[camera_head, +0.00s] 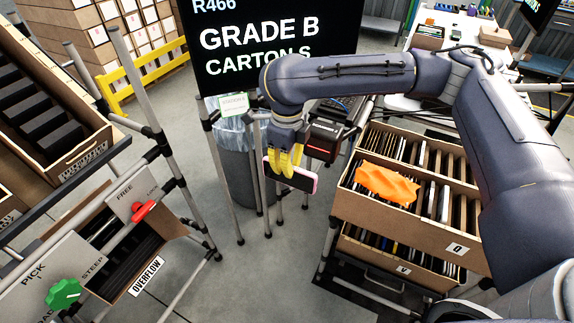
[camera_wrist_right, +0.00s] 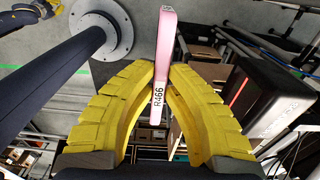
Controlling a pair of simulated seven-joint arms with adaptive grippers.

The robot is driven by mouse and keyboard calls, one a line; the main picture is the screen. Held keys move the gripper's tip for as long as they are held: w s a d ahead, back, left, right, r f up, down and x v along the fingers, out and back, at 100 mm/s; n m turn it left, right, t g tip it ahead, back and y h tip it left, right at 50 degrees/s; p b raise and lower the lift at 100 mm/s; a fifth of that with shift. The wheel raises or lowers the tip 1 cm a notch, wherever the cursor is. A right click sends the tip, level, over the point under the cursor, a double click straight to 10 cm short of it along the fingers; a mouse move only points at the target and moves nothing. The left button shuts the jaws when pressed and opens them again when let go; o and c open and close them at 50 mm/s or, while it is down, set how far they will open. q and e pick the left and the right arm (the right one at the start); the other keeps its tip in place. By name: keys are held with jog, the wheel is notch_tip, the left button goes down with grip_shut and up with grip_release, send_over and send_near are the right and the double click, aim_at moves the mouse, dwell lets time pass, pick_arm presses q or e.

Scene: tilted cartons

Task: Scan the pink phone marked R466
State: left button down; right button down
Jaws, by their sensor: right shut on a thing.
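The pink phone (camera_head: 291,178) is held between the yellow fingers of my right gripper (camera_head: 287,163). Its dark face shows in the head view. In the right wrist view the phone (camera_wrist_right: 164,60) is upright, edge-on, with an R466 label on its edge, and my right gripper (camera_wrist_right: 163,80) is shut on it. The black scanner (camera_head: 322,140) with a red light stands just behind and right of the phone; it also shows at the right of the wrist view (camera_wrist_right: 262,98). The phone is apart from it. What seems to be my left gripper (camera_wrist_right: 22,11) shows partly at the wrist view's top left.
A black screen (camera_head: 265,45) reads R466, GRADE B. At right, wooden cartons O (camera_head: 457,249) and V (camera_head: 403,269) hold upright items; an orange piece (camera_head: 387,184) lies on top. A lined bin (camera_head: 238,165) stands behind. At left are a tilted carton (camera_head: 75,160) and an OVERFLOW carton (camera_head: 146,277).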

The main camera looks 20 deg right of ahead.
jog(key=shift+r, duration=2.4)
